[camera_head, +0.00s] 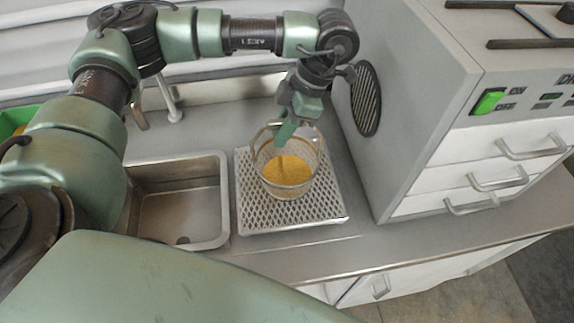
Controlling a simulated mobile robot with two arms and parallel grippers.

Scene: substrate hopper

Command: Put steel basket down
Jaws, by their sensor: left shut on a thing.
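The steel basket (301,188) is a round mesh container with a handle and yellow-orange material (288,169) inside. It is upright over the perforated metal rack (256,213); I cannot tell whether its bottom touches the rack. My left gripper (286,133) comes down from above and is shut on the basket at its far upper side, near the handle. The fingertips are partly lost against the basket's rim. My right gripper is not in view.
A sink (180,207) lies just left of the rack. A grey-white cabinet (408,110) with a round vent, a green switch and drawers stands close on the right. A green container (14,121) is at the far left. Bare counter (290,247) runs along the front.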

